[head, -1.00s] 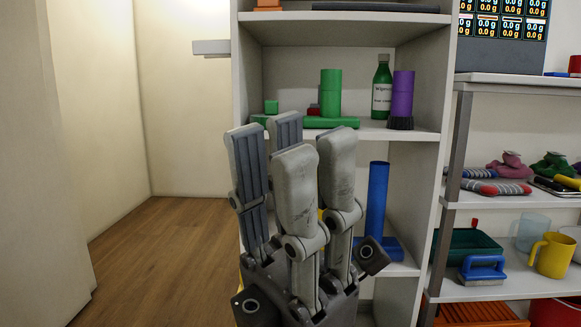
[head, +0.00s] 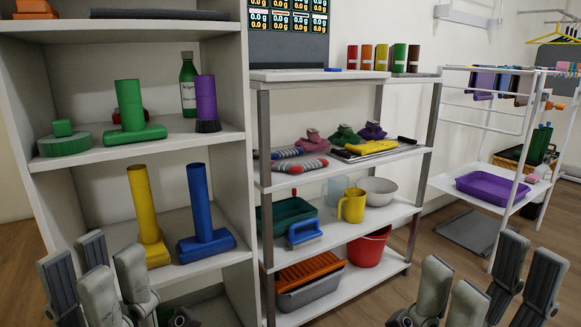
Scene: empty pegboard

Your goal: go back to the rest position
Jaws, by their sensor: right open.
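My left gripper (head: 80,278) is at the lower left of the head view, in front of the white shelf unit. Its grey fingers point up and stand apart, with nothing seen between them. My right gripper (head: 490,285) is at the lower right, fingers up, open and empty, over the wooden floor. The lower parts of both grippers are cut off by the picture's bottom edge.
The white shelf unit (head: 232,100) holds green, yellow, blue and purple objects. Beside it, a metal-framed rack (head: 264,180) holds a yellow mug (head: 353,206) and a red bucket (head: 368,247). A drying rack (head: 490,130) stands at right. Wooden floor (head: 400,285) shows between the grippers.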

